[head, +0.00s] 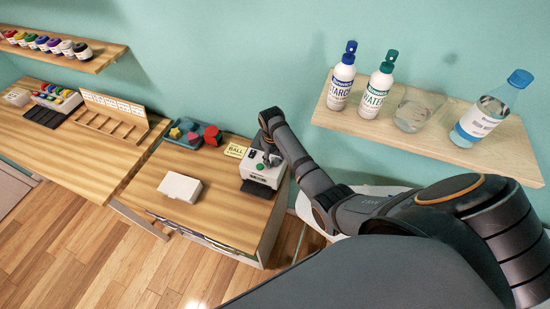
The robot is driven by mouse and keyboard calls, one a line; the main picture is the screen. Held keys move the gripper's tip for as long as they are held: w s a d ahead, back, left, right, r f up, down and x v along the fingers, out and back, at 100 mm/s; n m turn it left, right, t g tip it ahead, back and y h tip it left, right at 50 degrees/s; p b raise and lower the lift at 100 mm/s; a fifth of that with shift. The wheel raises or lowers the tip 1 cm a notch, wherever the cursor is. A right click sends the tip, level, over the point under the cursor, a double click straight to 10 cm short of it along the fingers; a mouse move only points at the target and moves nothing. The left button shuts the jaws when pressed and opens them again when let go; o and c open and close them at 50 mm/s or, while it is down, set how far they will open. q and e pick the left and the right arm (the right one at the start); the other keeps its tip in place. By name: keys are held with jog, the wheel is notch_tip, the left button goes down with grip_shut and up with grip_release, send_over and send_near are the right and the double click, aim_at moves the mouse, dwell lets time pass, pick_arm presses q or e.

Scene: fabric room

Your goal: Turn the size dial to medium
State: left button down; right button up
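A small white machine (262,172) with a dark front tray and a green spot on its front stands at the right end of the wooden cabinet top. My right arm comes in from the right, and my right gripper (269,158) is down at the top of this machine. The gripper is small and dark here, and I cannot tell whether its fingers are open or shut, or whether they touch a dial. The size dial cannot be made out; the gripper may cover it. A yellow card reading "BALL" (235,151) stands behind the machine at its left. My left gripper is out of view.
A white box (180,187) lies left of the machine, and a blue tray (181,136) with red and teal shapes stands behind. A wall shelf (440,139) at right holds bottles and a glass near my arm. A wooden rack (111,122) stands at left.

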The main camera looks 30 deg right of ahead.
aim_at(273, 161)
notch_tip(273, 161, up, 12)
jog(key=shift+a, duration=0.35)
jog(key=shift+s+f, duration=0.1)
dwell(0.5)
